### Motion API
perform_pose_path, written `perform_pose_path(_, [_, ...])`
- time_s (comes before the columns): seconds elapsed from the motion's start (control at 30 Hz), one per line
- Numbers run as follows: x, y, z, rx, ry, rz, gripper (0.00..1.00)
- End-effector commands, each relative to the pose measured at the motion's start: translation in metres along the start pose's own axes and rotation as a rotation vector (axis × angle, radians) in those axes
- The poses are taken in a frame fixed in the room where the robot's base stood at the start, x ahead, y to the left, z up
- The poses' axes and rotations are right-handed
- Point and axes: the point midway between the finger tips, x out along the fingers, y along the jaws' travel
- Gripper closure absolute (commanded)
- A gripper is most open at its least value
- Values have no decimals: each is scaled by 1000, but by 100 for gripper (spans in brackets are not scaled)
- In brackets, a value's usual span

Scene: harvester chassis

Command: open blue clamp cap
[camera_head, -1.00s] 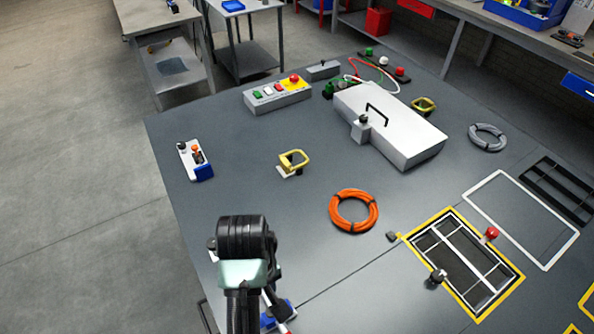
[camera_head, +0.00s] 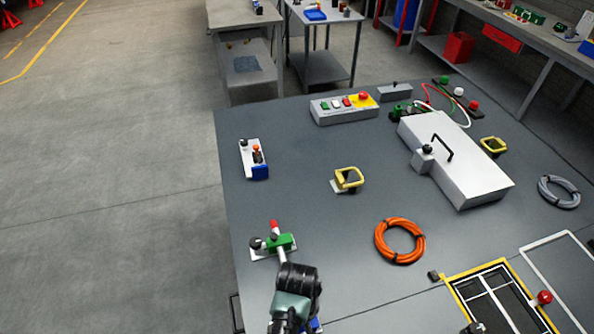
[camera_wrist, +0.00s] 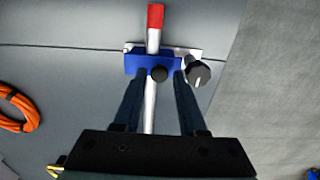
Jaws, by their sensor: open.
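In the wrist view the blue clamp cap (camera_wrist: 153,62) sits on a pale base plate on the dark deck. In the head view my arm (camera_head: 295,292) hides most of this clamp; a blue bit (camera_head: 315,324) shows.
A green clamp (camera_head: 282,243) with a red-tipped lever is just beyond my arm. An orange hose coil (camera_head: 399,241) lies to its right. A yellow handle (camera_head: 348,179), a blue-ended switch unit (camera_head: 254,160) and a white cover box (camera_head: 462,165) are farther off. The deck between is clear.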

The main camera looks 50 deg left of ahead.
Motion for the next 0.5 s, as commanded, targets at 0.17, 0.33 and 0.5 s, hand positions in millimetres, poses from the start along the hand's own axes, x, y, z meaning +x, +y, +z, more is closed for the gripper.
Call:
perform_pose_path(0.17, [5, 0, 0, 0, 0, 0, 59])
perform_pose_path(0.33, [5, 0, 0, 0, 1, 0, 59])
perform_pose_path(0.5, [5, 0, 0, 0, 1, 0, 84])
